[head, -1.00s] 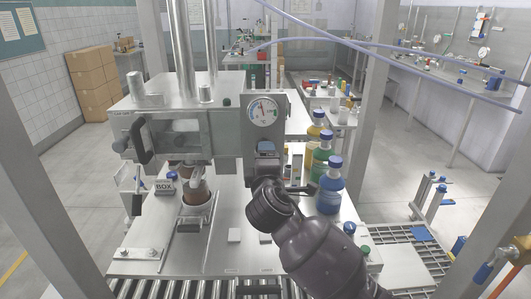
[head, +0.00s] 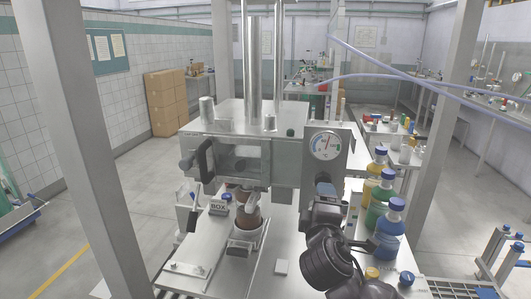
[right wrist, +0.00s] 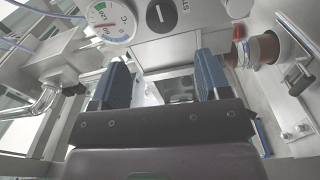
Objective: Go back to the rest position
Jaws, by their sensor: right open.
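My right gripper (head: 325,190) is in front of the steel filling machine (head: 240,150), just below its round dial gauge (head: 325,145). In the right wrist view its two blue fingers (right wrist: 165,80) stand wide apart with nothing between them. My dark right wrist hides part of the steel table in the head view. My left gripper is not in view.
Bottles with blue caps, including a blue one (head: 389,232), a green one (head: 378,208) and a yellow one (head: 370,187), stand right of my right wrist. A brown-topped vessel (head: 248,220) sits under the machine beside a BOX label (head: 219,207). A post (head: 75,140) rises at left.

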